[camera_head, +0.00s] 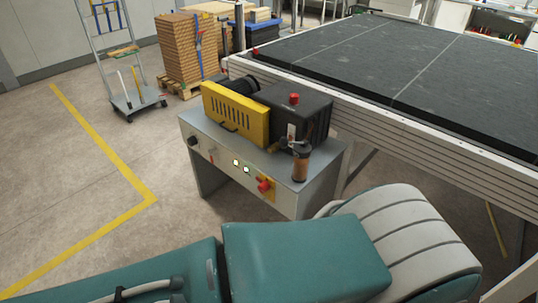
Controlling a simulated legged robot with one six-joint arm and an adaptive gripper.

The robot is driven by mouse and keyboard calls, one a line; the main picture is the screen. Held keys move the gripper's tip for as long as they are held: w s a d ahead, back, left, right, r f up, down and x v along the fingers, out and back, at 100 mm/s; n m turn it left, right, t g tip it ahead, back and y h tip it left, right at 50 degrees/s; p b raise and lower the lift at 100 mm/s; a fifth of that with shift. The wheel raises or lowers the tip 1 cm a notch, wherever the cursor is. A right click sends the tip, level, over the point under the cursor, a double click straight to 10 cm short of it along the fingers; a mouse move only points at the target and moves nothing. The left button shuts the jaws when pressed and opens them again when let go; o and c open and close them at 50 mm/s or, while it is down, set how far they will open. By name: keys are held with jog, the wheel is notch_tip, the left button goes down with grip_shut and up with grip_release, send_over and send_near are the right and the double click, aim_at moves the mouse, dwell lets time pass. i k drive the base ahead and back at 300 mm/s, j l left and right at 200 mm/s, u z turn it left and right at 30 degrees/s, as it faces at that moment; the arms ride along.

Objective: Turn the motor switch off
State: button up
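A grey metal control box (225,165) stands ahead of me beside the long conveyor. Its front panel carries a black rotary knob (192,140) at the left and two small lit buttons (241,166) near the middle. A red knob on a yellow plate (264,186) sits at the right end of the panel. No label is readable, so I cannot tell which control is the motor switch or its setting. My gripper is not in view. My teal and grey body parts fill the foreground, below and in front of the panel, and no fingers show.
A yellow guard (235,114) and black motor housing (300,108) with a red button top the box. A brown cylinder (300,165) stands at its right corner. The dark conveyor (420,75) blocks the right. Floor at left is clear up to a cart (137,102).

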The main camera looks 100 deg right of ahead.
aim_at(265, 186)
jog(key=z, duration=3.55)
jog(key=i+l, duration=0.8)
jog(key=k+l+z, duration=0.05)
